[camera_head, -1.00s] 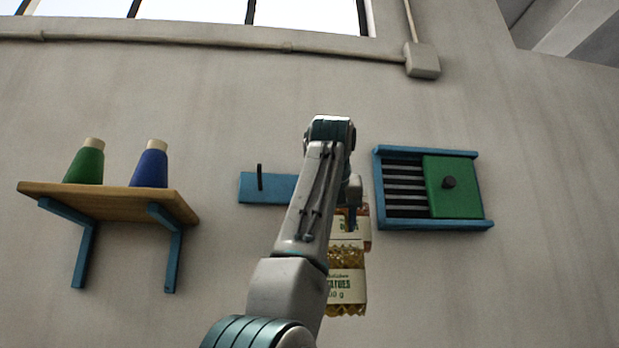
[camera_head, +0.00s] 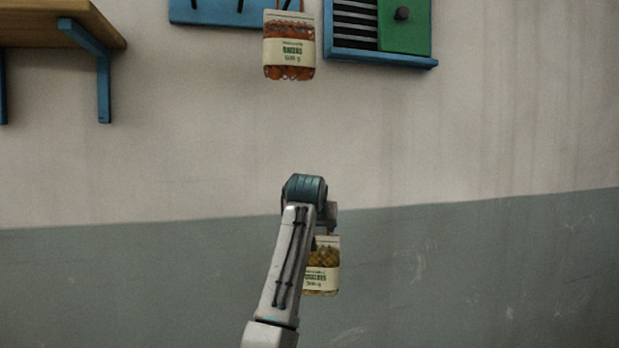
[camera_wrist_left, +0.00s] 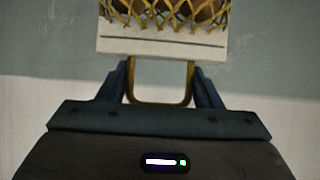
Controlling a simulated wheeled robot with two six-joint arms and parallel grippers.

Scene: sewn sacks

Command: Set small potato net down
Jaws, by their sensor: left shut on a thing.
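The small potato net (camera_head: 323,281) is yellow mesh with a pale label. It hangs upright below my left gripper in the head view, in front of the grey lower wall. In the left wrist view its label band and mesh (camera_wrist_left: 165,14) are at the top. My left gripper (camera_wrist_left: 160,78) is shut on the net's yellow loop handle (camera_wrist_left: 160,102), a finger on each side. In the head view my left arm hides the net's left edge and most of the gripper. No surface under the net is in view. My right gripper is not in view.
An orange net (camera_head: 289,58) hangs at the blue peg rail (camera_head: 215,13) on the wall above. A blue-framed vent with a green slide (camera_head: 401,30) is right of it. A wooden shelf (camera_head: 60,32) is at the upper left. The wall around the arm is bare.

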